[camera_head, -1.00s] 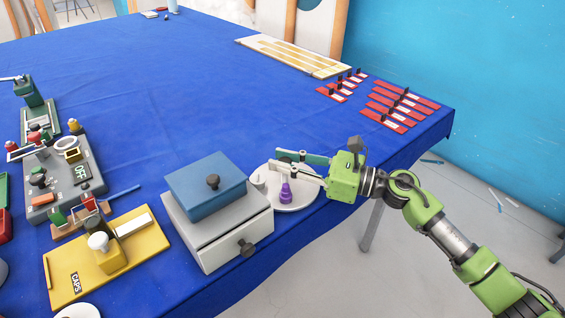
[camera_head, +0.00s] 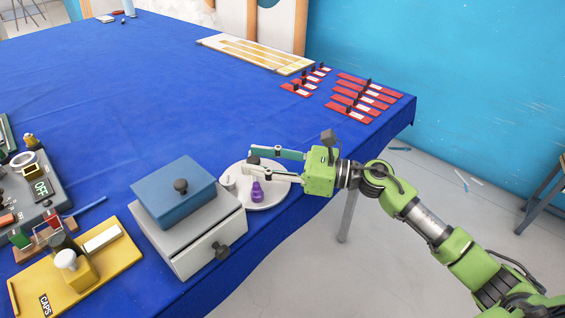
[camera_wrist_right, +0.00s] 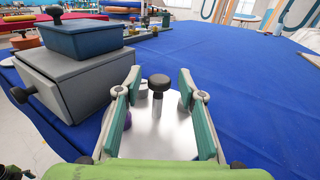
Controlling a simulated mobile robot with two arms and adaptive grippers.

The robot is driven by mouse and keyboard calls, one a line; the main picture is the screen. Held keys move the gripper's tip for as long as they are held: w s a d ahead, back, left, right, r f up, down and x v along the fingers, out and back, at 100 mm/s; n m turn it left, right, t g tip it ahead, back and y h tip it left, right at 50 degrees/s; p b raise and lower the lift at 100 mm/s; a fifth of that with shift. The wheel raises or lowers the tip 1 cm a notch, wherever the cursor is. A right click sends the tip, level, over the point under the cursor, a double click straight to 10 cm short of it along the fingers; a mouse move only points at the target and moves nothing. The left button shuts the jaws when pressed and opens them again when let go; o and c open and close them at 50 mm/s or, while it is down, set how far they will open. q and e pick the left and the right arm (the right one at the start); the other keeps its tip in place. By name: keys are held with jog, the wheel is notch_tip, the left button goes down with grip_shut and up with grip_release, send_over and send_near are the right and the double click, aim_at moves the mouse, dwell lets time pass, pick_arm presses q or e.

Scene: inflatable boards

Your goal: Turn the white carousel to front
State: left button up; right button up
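The white carousel (camera_head: 270,201) is a round plate on the blue table, right of the drawer box. A purple bottle-like piece (camera_head: 257,192) stands on its near side, and a small pale piece (camera_head: 229,181) stands at its left edge. My right gripper (camera_head: 250,162) is above the carousel, fingers pointing left. In the right wrist view the carousel (camera_wrist_right: 165,140) lies under the open fingers (camera_wrist_right: 158,85). A black-knobbed peg (camera_wrist_right: 158,92) stands between them, apparently untouched. The purple piece (camera_wrist_right: 127,121) is partly hidden by the left finger. My left gripper is not in view.
A grey drawer box (camera_head: 205,238) with a blue lidded box (camera_head: 173,192) stands close left of the carousel. A yellow caps board (camera_head: 120,262) is farther left. Red cards (camera_head: 352,114) and a pale board (camera_head: 255,53) lie at the back right. The middle table is clear.

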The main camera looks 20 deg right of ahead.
jog(key=v, duration=1)
jog(key=shift+s+d, duration=0.25)
